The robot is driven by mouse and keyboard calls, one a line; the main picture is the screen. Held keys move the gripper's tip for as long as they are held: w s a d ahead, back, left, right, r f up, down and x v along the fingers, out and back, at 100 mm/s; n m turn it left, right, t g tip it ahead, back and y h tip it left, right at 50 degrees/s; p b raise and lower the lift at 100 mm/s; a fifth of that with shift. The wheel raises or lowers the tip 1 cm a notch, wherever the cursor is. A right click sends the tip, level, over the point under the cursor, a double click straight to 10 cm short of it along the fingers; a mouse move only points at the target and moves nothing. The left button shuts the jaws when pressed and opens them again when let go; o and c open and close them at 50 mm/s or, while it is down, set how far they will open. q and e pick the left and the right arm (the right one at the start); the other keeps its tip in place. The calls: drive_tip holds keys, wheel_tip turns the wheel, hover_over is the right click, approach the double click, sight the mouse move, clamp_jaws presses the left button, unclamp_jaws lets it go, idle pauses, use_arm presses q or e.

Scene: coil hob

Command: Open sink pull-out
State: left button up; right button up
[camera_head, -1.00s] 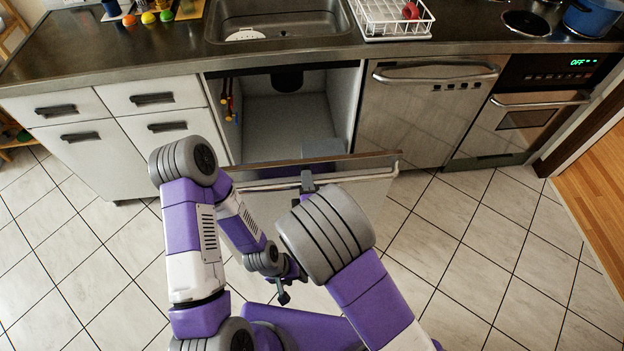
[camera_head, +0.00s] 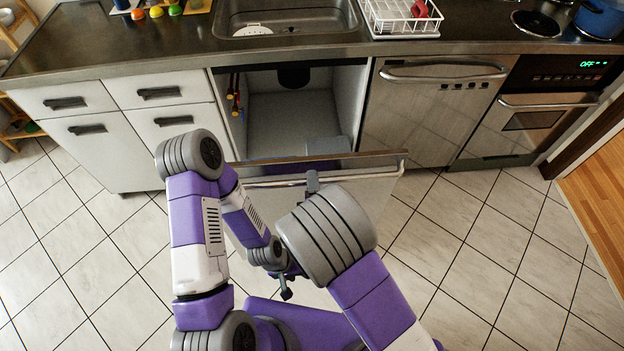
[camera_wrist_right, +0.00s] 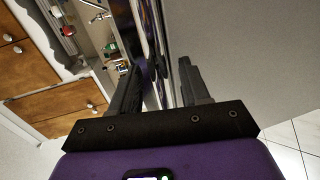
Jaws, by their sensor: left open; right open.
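My right gripper (camera_head: 312,180) is at the handle near the middle of the front. In the right wrist view my right gripper (camera_wrist_right: 160,75) is open, with its fingers on either side of the handle and panel edge; I cannot tell whether they touch. My left gripper (camera_head: 286,292) is open and lower, in front of the panel and apart from it. My right arm hides part of the front.
Closed drawers (camera_head: 160,93) are left of the opening. A dishwasher (camera_head: 425,115) and an oven (camera_head: 525,120) stand to the right. A dish rack (camera_head: 400,20) is on the counter. Tiled floor (camera_head: 470,240) is free at both sides.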

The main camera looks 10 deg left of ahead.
drive_tip(key=v, duration=0.5)
drive_tip(key=shift+s+r+p, duration=0.1)
drive_tip(key=shift+s+p, duration=0.25)
drive_tip(key=s+d+f+m+g+h+p, duration=0.1)
drive_tip(key=d+f+m+g+h, duration=0.2)
drive_tip(key=d+f+m+g, duration=0.7)
drive_tip(key=s+d+f+m+g+y, duration=0.1)
drive_tip(key=s+d+f+m+g, duration=0.1)
drive_tip(key=s+f+m, duration=0.3)
drive_tip(key=s+d+f+m+g+y+p, duration=0.1)
drive_tip(key=s+d+f+m, duration=0.3)
drive_tip(key=m, duration=0.5)
drive_tip(key=shift+s+d+f+g+y, duration=0.4)
drive_tip(key=shift+s+f+g, duration=0.35)
drive_tip(key=shift+s, duration=0.3)
drive_tip(key=shift+r, duration=0.1)
